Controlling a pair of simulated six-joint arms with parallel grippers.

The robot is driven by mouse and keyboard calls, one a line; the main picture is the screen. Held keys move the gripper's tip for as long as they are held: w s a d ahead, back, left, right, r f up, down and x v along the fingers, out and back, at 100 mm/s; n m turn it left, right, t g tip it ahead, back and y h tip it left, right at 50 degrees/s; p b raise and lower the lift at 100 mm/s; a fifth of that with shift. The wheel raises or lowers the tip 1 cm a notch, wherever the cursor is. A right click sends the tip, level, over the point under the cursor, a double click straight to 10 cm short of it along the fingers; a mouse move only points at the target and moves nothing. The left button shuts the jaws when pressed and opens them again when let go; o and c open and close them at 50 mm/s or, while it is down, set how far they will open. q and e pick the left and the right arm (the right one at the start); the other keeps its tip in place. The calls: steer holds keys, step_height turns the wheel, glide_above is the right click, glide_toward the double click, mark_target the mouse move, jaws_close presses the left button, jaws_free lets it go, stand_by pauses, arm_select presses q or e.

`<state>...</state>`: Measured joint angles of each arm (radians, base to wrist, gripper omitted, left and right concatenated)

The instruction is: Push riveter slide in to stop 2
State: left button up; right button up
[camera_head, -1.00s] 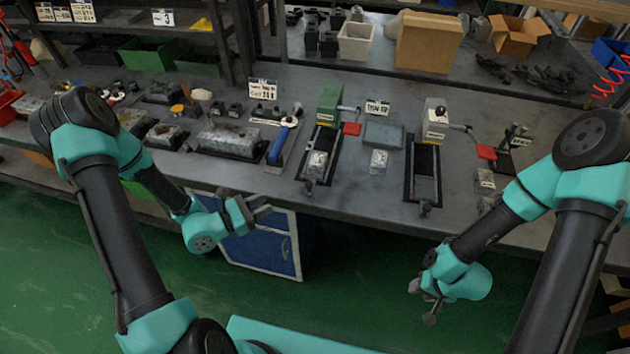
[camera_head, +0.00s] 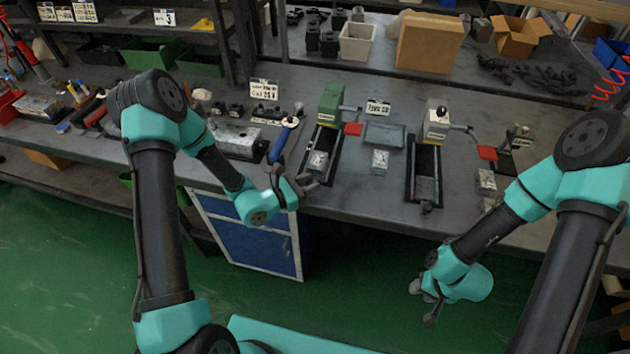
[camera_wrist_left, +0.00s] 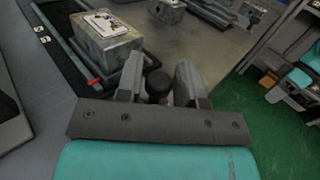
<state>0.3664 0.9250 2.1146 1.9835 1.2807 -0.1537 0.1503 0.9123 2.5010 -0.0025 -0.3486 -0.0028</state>
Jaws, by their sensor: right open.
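The green riveter (camera_head: 330,103) stands on the bench with a long black slide rail (camera_head: 332,158) running toward the front edge. A metal block (camera_head: 316,162) sits on the slide near the rail's front end. In the left wrist view the block (camera_wrist_left: 105,38) has a pale label on top, and a red mark (camera_wrist_left: 93,82) shows beside it at the rail edge. A black knob (camera_wrist_left: 157,82) stands between the fingers of my left gripper (camera_head: 303,183), which look open around it; contact is unclear. My right gripper (camera_head: 430,303) is open and empty in front of the bench.
A white press (camera_head: 437,122) with its own black rail (camera_head: 411,180) and red handle stands to the right. A grey tray (camera_head: 384,133) and a small metal block (camera_head: 380,159) lie between the stations. A blue-handled tool (camera_head: 281,146) lies left of the riveter.

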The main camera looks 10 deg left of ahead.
arm_select(q)
steer(key=shift+x, duration=1)
jaws_close()
